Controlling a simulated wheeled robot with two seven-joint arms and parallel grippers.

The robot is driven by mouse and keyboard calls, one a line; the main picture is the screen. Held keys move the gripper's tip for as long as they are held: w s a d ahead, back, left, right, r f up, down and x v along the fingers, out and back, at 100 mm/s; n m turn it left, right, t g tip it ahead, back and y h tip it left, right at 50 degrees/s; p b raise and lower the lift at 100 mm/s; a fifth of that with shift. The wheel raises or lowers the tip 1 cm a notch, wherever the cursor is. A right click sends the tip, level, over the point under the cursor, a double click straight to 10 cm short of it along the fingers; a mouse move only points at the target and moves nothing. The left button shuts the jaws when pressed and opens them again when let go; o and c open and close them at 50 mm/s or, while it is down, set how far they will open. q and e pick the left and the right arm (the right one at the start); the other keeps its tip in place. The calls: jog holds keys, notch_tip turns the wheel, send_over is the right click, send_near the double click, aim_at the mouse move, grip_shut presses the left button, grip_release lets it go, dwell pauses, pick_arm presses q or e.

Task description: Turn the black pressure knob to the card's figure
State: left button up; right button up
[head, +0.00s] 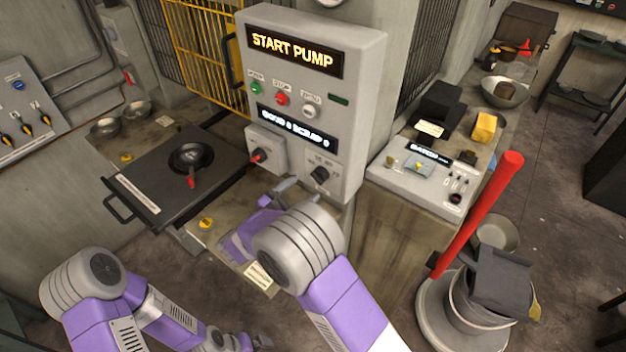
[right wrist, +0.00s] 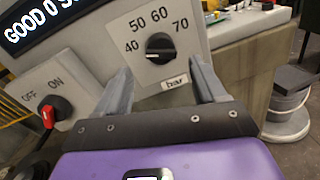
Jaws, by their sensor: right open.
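The black pressure knob (head: 320,175) is on a grey plate low on the right of the pump console's front. In the right wrist view the knob (right wrist: 160,48) sits among the figures 40, 50, 60 and 70, above a "bar" label. Its white mark points left, near 40. My right gripper (right wrist: 160,72) is open and empty, its fingers apart below and either side of the knob, not visibly touching it. A small white card (head: 260,276) lies on the bench by my right arm; its print is unreadable.
A red-tipped OFF/ON switch (right wrist: 52,112) is left of the knob. The console's display (head: 293,52) reads START PUMP.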

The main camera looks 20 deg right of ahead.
aim_at(319, 176)
jog(key=x, duration=0.5)
jog(key=c, duration=1)
